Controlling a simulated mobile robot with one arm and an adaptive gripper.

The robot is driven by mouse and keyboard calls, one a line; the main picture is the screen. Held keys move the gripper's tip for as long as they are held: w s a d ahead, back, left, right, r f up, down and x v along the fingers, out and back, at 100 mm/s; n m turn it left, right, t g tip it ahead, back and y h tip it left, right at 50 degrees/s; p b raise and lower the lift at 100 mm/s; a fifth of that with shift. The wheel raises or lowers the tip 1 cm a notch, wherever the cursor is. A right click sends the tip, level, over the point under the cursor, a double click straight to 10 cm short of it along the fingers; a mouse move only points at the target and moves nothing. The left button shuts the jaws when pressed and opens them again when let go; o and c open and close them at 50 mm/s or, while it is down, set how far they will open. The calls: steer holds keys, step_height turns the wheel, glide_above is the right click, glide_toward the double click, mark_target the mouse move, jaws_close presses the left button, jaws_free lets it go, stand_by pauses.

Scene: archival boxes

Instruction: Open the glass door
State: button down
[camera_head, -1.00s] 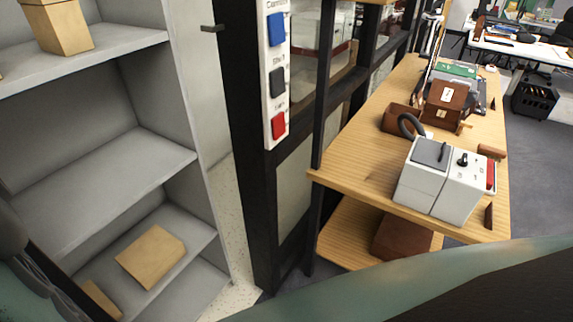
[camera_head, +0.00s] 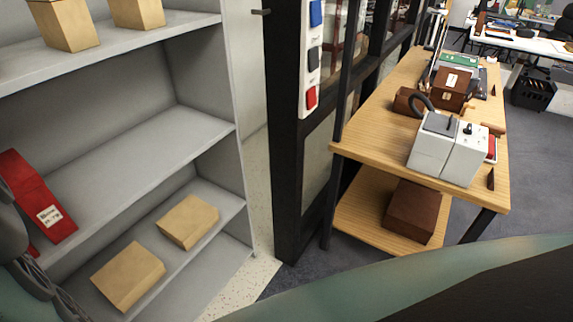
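A black-framed glass partition (camera_head: 289,150) stands upright in the middle, with glass panes between its dark bars. A small dark handle-like bar (camera_head: 262,12) sticks out to the left near its top. I cannot tell from this view which pane is the door. Dark grey parts that look like my gripper (camera_head: 45,270) show at the lower left edge, cut off by the frame. They are in front of the shelves and well left of the black frame. The fingertips are not clearly visible, and no grip on anything shows.
Grey shelves (camera_head: 150,150) with tan boxes (camera_head: 188,220) and a red box (camera_head: 38,195) fill the left. A white switch panel (camera_head: 311,75) is on the black frame. A wooden table (camera_head: 375,130) with devices stands right. Grey floor (camera_head: 535,165) is open at far right.

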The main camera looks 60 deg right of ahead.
steer(key=c, duration=1.7)
jaws_free()
steer(key=o, duration=0.8)
steer(key=shift+o, duration=0.2)
steer(key=shift+s+a, duration=0.1)
steer(key=shift+s, duration=0.05)
steer(key=s+a, duration=0.1)
steer(key=s, duration=0.6)
steer(key=shift+s, duration=0.15)
